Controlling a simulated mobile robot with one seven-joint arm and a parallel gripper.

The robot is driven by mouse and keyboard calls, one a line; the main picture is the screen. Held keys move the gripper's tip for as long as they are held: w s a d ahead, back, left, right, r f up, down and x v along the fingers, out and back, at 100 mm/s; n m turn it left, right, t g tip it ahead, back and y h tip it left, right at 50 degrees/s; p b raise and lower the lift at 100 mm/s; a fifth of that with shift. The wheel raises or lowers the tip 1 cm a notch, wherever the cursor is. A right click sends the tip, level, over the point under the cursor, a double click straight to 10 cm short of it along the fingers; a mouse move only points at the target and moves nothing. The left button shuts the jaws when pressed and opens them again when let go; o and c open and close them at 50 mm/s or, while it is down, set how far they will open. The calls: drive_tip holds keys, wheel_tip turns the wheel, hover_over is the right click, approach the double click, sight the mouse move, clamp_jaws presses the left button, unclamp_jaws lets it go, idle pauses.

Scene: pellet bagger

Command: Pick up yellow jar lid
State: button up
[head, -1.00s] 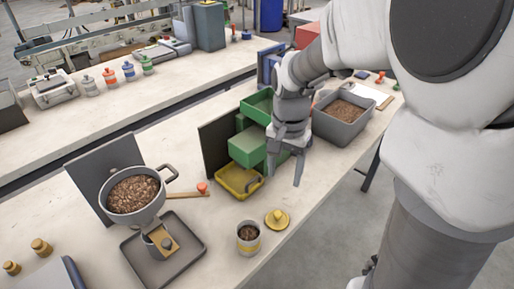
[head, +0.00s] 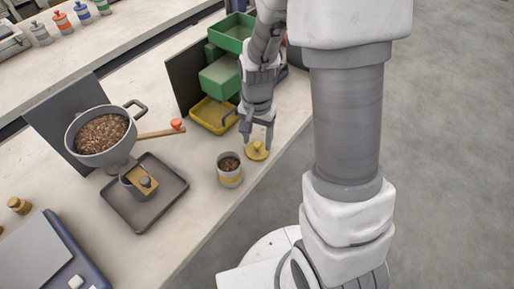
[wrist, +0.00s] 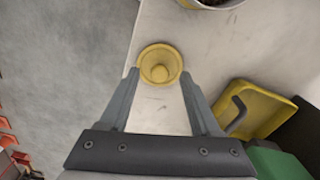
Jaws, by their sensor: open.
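The yellow jar lid (head: 257,153) is a round disc with a knob on top. It lies on the pale bench near its front edge, right of the open jar (head: 229,176) of brown pellets. My gripper (head: 257,139) is open and points down at the lid. In the wrist view the lid (wrist: 160,63) shows between and just beyond the tips of my two fingers (wrist: 158,75). Nothing is held. I cannot tell exactly how high the fingertips are above the lid.
A yellow tray (head: 207,123) with a grey handle stands close behind my gripper, with green bins (head: 222,77) behind it. A pot of pellets (head: 101,151) on a stand over a grey tray (head: 172,203) is at left. The bench edge is close to the lid.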

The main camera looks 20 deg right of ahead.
drive_tip(key=shift+f, duration=0.45)
clamp_jaws()
drive_tip(key=shift+r, duration=0.1)
